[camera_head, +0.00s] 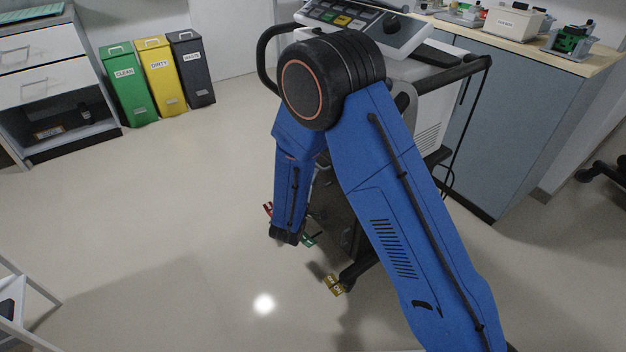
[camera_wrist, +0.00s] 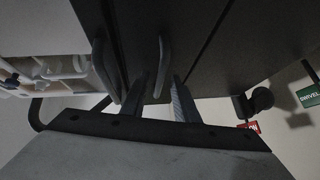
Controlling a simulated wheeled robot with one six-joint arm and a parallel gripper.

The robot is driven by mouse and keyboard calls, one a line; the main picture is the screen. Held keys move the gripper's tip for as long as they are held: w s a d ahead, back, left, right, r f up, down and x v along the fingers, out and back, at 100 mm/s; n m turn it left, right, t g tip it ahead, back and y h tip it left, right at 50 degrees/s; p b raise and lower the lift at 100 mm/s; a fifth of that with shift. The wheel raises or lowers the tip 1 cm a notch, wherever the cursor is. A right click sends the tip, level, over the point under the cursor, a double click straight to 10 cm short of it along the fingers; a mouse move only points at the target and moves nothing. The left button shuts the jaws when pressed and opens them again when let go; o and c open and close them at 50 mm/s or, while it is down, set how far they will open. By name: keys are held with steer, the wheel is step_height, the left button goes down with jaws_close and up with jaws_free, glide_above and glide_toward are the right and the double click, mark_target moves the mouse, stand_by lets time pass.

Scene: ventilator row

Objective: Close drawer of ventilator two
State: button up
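A ventilator on a wheeled cart stands behind my arm in the head view, its control panel (camera_head: 345,18) on top and its dark cabinet (camera_head: 338,215) below. My arm covers much of the cart. How far the drawer stands out is hidden.
Coloured caster tags, including a yellow one (camera_head: 333,285) and a green one (camera_wrist: 311,92), sit low by the cart. Green (camera_head: 130,85), yellow (camera_head: 162,78) and dark (camera_head: 191,70) bins stand at the back left. A blue-grey counter (camera_head: 520,110) stands right.

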steer(key=v, duration=1.6)
steer(key=shift+s, duration=0.4)
steer(key=shift+a, duration=0.15)
